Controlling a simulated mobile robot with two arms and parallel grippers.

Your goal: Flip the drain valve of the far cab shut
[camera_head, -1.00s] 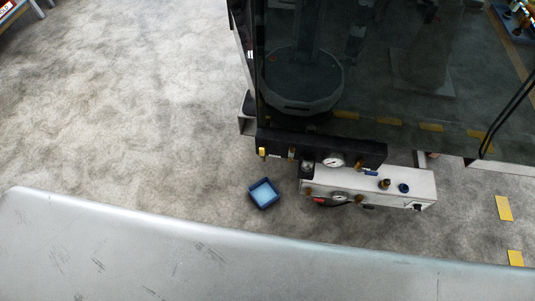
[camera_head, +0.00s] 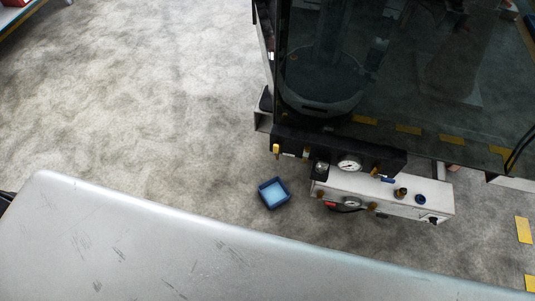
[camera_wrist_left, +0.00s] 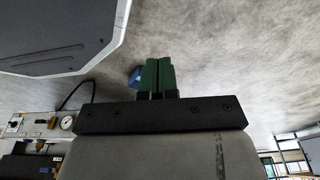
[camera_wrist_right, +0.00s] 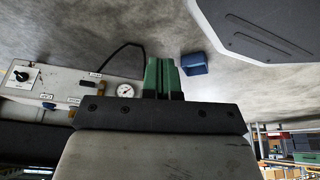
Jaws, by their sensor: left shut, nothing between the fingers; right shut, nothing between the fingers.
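In the head view a dark glass-sided cab (camera_head: 335,60) stands at the upper right. I cannot tell which one is the drain valve. Below is a white box (camera_head: 330,190) with a second gauge, knobs and a red part. My left gripper (camera_wrist_left: 157,75) and right gripper (camera_wrist_right: 162,75) are shut and empty, away from the fittings. Neither shows in the head view.
A blue open tray (camera_head: 273,193) lies on the grey floor left of the white box. A black hose (camera_wrist_right: 120,55) curves from the box in the right wrist view. The floor (camera_head: 130,100) to the left is clear. Yellow strips (camera_head: 523,230) mark the floor at right.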

